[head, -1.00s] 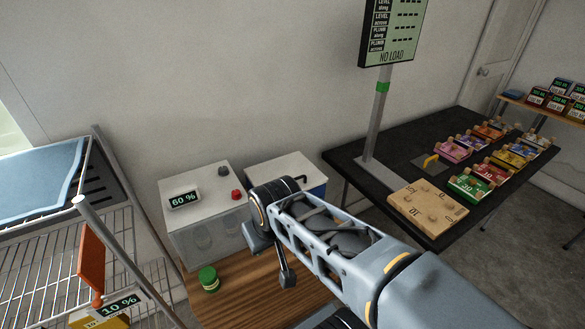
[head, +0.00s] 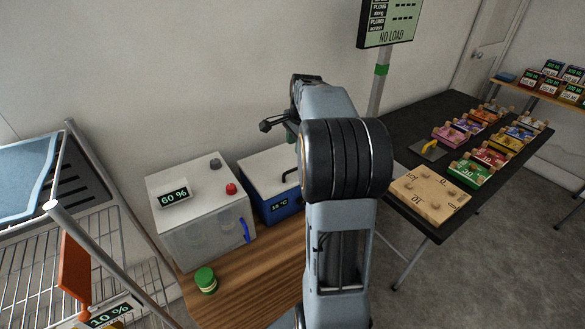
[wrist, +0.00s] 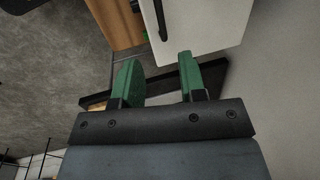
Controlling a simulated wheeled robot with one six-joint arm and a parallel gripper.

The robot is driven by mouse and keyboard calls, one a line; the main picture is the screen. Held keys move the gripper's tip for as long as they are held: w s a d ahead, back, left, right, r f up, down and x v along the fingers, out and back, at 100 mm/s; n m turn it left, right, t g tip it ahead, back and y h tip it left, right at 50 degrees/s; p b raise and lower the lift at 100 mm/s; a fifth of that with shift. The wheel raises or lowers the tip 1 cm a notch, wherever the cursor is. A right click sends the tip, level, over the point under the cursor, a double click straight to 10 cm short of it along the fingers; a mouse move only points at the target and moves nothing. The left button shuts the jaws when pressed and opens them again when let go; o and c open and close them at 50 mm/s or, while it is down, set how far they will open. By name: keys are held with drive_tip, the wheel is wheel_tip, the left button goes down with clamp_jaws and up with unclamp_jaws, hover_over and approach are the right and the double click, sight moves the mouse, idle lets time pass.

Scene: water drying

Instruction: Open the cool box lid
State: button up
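The cool box (head: 279,203) is blue with a white lid (head: 265,172) and a small display reading about 15 °C. It stands on the wooden bench against the wall, and its lid looks shut. A dark handle (head: 290,174) shows at the lid's right side, partly hidden by my arm. In the wrist view the white lid (wrist: 208,22) is at the top, with the black handle (wrist: 159,20) along its left edge. My gripper (wrist: 160,80) has two green fingers spread apart with nothing between them. It is apart from the handle. In the head view my arm mostly hides the gripper.
A grey-white box (head: 200,207) reading 60 % with a blue handle stands left of the cool box. A green-lidded jar (head: 206,280) is on the wooden bench (head: 250,285). A wire rack (head: 90,240) is at left; a black table (head: 440,130) with coloured blocks is at right.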

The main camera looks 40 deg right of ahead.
sight(292, 170)
drive_tip(key=f, duration=0.3)
drive_tip(key=w+f, duration=0.1)
drive_tip(key=f, duration=0.3)
drive_tip(key=w+f, duration=0.1)
drive_tip(key=f, duration=0.3)
drive_tip(key=shift+w, duration=0.1)
drive_tip(key=shift+c, duration=0.5)
clamp_jaws()
